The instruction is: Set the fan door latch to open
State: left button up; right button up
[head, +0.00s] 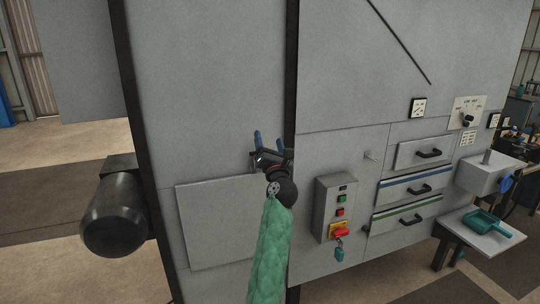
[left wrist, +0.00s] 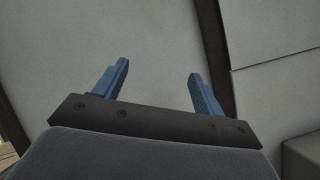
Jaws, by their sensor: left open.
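My left gripper (head: 270,138) is open and empty, with its blue fingers spread in front of the grey machine's left front panel (head: 210,90). It also shows in the left wrist view (left wrist: 159,70), where only flat grey panel lies between and beyond the fingers. A raised rectangular plate (head: 215,230), perhaps the fan door, is just below and left of the gripper. I cannot make out the fan door latch for certain; the gripper and my green-sleeved arm cover part of the plate's right upper edge. My right gripper is not in view.
A control box (head: 336,208) with buttons and a red-yellow switch stands out right of my arm. Drawers (head: 407,200) with black handles are farther right. A dark motor cylinder (head: 113,215) juts out at left. A teal scoop (head: 488,222) lies on a side shelf.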

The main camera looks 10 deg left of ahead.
aim_at(255, 152)
pick_arm(q)
notch_tip(255, 152, down, 8)
jog(key=a+n+g, duration=0.2)
jog(key=n+g, duration=0.4)
jog(key=n, duration=0.2)
jog(key=shift+p+x, duration=1.95)
jog(key=shift+x, duration=2.05)
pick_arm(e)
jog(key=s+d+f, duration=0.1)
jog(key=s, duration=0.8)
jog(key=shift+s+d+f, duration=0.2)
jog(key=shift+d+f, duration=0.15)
pick_arm(q)
jog(key=shift+s+a+r, duration=0.1)
jog(key=shift+s+r, duration=0.05)
jog(key=shift+r, duration=0.05)
jog(key=c, duration=1.2)
jog(key=shift+c, duration=0.5)
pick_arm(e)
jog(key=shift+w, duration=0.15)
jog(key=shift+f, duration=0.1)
